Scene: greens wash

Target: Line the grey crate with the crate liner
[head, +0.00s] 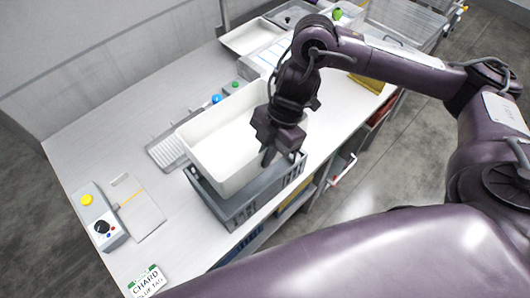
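The crate liner (222,158) is a deep white open tub, in the middle of the head view. It is over the grey crate (238,211), with its walls standing well above the crate's rim. Its lower part is hidden by the crate's near walls, so I cannot tell how deep it sits. My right gripper (278,157) points down at the liner's right wall, one finger on the inner side, and looks shut on that wall. The other finger is partly hidden. My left gripper is not in view.
A grey drainer (166,150) lies left of the crate. A control box (97,215) with a yellow button, a pale board (137,207) and a chard card (147,283) are at the left. A white tray (250,36) stands behind. The bench's front edge is close to the crate.

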